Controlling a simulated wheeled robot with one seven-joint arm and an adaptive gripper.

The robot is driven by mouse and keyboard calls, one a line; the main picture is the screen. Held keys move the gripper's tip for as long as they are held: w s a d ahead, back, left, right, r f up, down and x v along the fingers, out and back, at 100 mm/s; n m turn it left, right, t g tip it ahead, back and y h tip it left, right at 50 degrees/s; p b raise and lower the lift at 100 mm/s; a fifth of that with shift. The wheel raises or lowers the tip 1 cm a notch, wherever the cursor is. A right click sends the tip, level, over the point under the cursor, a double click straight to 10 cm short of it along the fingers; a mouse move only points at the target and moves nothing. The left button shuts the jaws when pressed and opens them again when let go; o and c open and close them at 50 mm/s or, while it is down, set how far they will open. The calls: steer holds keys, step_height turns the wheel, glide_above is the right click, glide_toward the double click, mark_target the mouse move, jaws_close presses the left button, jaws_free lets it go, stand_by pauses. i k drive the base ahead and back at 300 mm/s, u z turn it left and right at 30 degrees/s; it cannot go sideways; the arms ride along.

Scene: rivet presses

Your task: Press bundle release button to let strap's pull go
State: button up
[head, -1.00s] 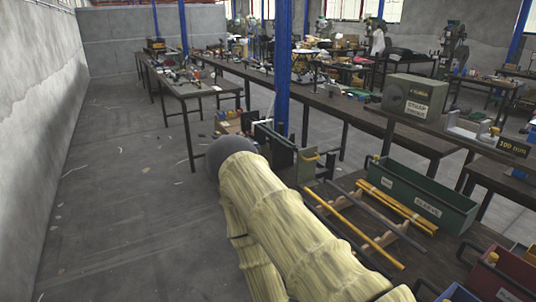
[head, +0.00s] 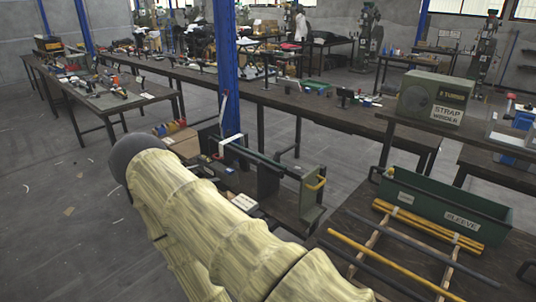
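A grey-green box with a sign reading STRAP and a second, less clear word (head: 440,97) stands on the long bench at the right. I cannot make out a bundle release button. A grey-green fixture with a yellow handle (head: 311,192) stands on a low bench by the blue post. My padded, pale yellow arm crosses the lower middle of the view. My gripper is not in view.
A long green bin labelled SLEEVE (head: 446,205) stands behind the rods. A single yellow rod (head: 390,262) and dark rods lie on wooden supports in front. A blue post (head: 226,70) rises mid-view. Open floor (head: 60,215) lies at the left.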

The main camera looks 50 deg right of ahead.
mark_target(229, 170)
steer(key=i, duration=2.45)
steer(key=z, duration=3.55)
